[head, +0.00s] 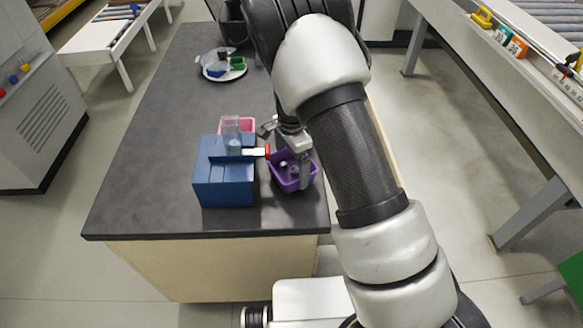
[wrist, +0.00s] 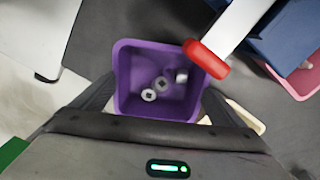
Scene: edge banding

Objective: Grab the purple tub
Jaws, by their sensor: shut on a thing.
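The purple tub (head: 292,171) is at the right edge of the dark counter, just right of the blue block-like box (head: 226,178). In the wrist view the purple tub (wrist: 124,75) is seen from above, with a few small silvery round parts (wrist: 160,86) inside. My gripper (head: 292,158) is at the tub, its fingers on either side. In the wrist view my gripper (wrist: 165,105) has one finger at the tub's left and one at its right, shut on the tub.
A white bar with a red tip (wrist: 205,58) reaches over the tub's rim from the blue box. A pink tub (head: 247,126) and a clear container (head: 231,133) are beside the blue box. A round plate with small items (head: 222,72) is farther back. The counter's left side is clear.

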